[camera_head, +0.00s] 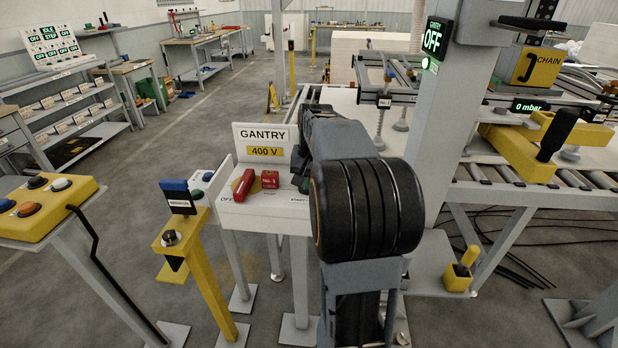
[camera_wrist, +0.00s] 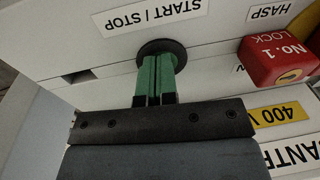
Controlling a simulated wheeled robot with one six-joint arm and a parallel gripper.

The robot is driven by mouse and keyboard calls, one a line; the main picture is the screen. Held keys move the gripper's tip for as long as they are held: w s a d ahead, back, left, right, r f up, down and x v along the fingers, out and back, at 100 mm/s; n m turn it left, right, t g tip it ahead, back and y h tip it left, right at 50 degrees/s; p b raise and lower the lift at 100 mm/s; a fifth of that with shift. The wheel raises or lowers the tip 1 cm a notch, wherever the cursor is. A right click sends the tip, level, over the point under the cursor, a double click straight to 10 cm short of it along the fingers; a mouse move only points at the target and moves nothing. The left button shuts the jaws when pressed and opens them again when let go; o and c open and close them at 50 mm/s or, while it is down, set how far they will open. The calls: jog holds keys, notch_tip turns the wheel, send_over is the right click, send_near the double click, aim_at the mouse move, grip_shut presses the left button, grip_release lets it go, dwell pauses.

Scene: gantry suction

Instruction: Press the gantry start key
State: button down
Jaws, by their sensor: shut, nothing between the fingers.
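The grey gantry control box (camera_head: 262,213) stands at centre, with a GANTRY 400 V sign (camera_head: 265,138) at its back. A START / STOP label (camera_wrist: 152,17) shows upside down in the wrist view. Beside it is a round black collar (camera_wrist: 176,46), the start/stop control. My gripper's green fingers (camera_wrist: 156,62) are shut with nothing between them. Their tips overlap the collar in the wrist view and hide its middle; I cannot tell whether they touch. In the head view my gripper (camera_head: 301,183) is at the box's right side, and my arm hides the control.
A red lock No. 1 (camera_wrist: 278,62) and a red handle (camera_head: 243,185) sit left of my gripper in the head view. A column display reads GANTRY OFF (camera_head: 433,39). A yellow post (camera_head: 203,265) and a yellow button panel (camera_head: 45,208) stand left.

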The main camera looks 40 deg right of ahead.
notch_tip(320, 180, up, 14)
jog(key=s+p, duration=0.1)
jog(key=p, duration=0.3)
jog(key=shift+d, duration=0.2)
jog(key=shift+s, duration=0.1)
dwell(1.3)
jog(key=a+f, duration=0.1)
jog(key=f, duration=0.1)
jog(key=s+a+f+n, duration=0.1)
jog(key=a+f, duration=0.1)
jog(key=f, duration=0.1)
jog(key=a+f+n, duration=0.1)
jog(key=f, duration=0.1)
jog(key=shift+s+a+f+t+h, duration=0.15)
jog(key=shift+f+t+h, duration=0.15)
jog(key=shift+f+t, duration=0.1)
jog(key=s+a+f+n, duration=0.3)
jog(key=s+a, duration=0.2)
jog(key=a, duration=0.3)
jog(key=s+a+f+n+t, duration=0.1)
jog(key=s+a+f+n, duration=0.2)
jog(key=a, duration=0.6)
jog(key=shift+s+f+n+t, duration=0.3)
jog(key=shift+s+n, duration=0.1)
jog(key=shift+s, duration=0.5)
dwell(1.4)
